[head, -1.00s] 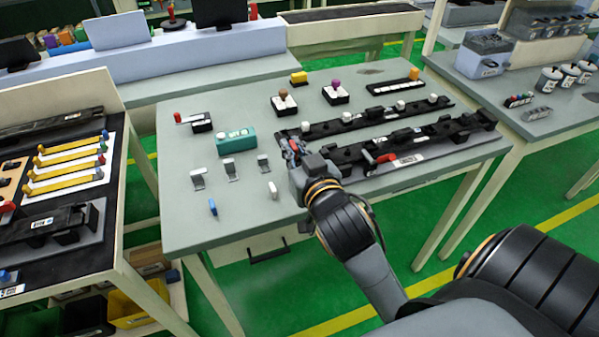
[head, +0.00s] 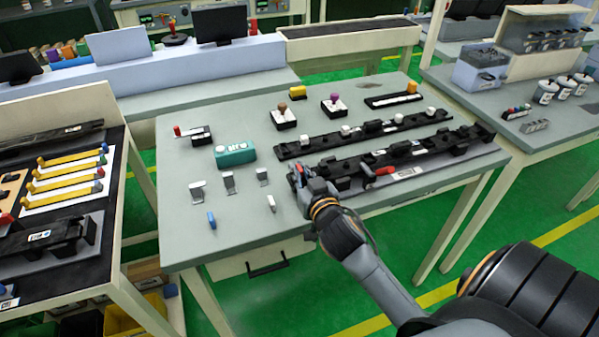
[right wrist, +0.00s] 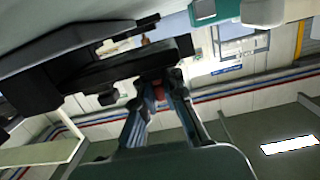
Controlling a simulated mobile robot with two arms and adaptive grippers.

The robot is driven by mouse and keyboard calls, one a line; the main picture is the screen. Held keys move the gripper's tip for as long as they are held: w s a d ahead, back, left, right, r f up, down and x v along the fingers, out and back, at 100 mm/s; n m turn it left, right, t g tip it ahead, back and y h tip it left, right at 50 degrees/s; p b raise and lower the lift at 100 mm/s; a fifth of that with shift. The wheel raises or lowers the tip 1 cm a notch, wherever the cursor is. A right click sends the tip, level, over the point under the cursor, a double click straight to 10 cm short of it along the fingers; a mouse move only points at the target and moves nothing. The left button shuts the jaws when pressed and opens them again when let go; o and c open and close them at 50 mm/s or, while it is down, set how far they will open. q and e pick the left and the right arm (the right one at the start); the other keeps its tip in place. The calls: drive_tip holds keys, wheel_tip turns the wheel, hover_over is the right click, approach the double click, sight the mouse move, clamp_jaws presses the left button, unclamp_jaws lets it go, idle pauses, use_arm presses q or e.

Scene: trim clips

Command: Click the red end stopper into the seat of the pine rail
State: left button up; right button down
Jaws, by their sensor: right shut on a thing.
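My right gripper (head: 297,174) is at the left end of the front black rail (head: 435,143) on the grey table. It is shut on a small red piece, the red end stopper (head: 301,167), mostly hidden by the fingers. In the right wrist view the red stopper (right wrist: 158,91) shows between the fingertips (right wrist: 160,84), close under a dark rail part. I cannot tell whether it touches the seat, which is hidden. No rail looks plainly of pine. My left gripper is not in view.
A second black rail (head: 328,141) with white clips lies behind. A red lever (head: 384,171) sits on the front rail's near side. A teal box (head: 236,154), metal brackets (head: 229,184) and a blue piece (head: 211,218) stand to the left.

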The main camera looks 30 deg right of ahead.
drive_tip(key=shift+f, duration=0.35)
drive_tip(key=shift+s+a+f+b, duration=0.15)
drive_tip(key=shift+f+b, duration=0.2)
drive_tip(key=shift+f, duration=0.5)
drive_tip(key=c, duration=1.4)
unclamp_jaws()
drive_tip(key=shift+c, duration=0.2)
drive_tip(key=shift+a+r, duration=0.1)
drive_tip(key=shift+a, duration=0.1)
drive_tip(key=shift+d+r, duration=0.1)
drive_tip(key=shift+r, duration=0.2)
drive_tip(key=r+b+v, duration=0.1)
drive_tip(key=v, duration=1)
drive_tip(key=shift+s+r, duration=0.25)
drive_tip(key=shift+s, duration=0.1)
